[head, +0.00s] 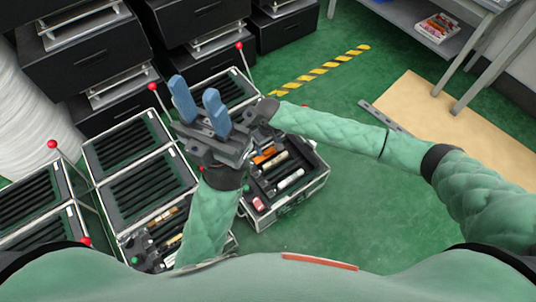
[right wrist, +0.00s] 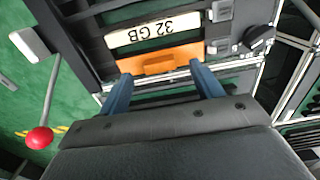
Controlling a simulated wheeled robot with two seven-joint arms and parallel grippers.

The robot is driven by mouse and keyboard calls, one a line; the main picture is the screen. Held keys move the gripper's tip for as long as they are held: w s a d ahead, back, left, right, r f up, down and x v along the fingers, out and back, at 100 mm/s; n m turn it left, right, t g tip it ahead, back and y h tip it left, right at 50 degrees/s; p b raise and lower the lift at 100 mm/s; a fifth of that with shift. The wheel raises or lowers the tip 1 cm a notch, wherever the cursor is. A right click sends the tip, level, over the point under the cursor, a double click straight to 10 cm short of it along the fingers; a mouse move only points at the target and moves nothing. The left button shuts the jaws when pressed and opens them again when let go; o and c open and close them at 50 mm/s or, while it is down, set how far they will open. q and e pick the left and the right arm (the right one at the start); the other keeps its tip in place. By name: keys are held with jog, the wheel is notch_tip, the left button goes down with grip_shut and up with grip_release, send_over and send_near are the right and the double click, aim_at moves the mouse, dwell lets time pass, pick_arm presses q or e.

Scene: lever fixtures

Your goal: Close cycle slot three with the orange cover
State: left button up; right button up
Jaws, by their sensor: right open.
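An orange cover (head: 263,155) lies in the open case (head: 292,205) on the floor, beside a beige piece. In the right wrist view the orange cover (right wrist: 160,59) lies just ahead of my right gripper (right wrist: 160,75), next to a cream label (right wrist: 155,35) reading "32 GB". The right gripper is open, with its blue fingertips near the two ends of the cover; contact cannot be told. In the head view its fingers are hidden. My left gripper (head: 199,103) is open and empty, its blue fingers raised in front of the cases. No slot number can be read.
Slotted cases (head: 122,143) stand at the left, with red-ball levers (head: 152,87) rising among them. A red-ball lever (right wrist: 39,138) stands left in the right wrist view. Black drawers (head: 83,55) stand behind. Green floor right of the open case is clear.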

notch_tip(320, 180, down, 2)
jog(key=shift+f, duration=0.1)
jog(key=shift+c, duration=0.4)
jog(key=c, duration=1)
jog(key=shift+o, duration=0.2)
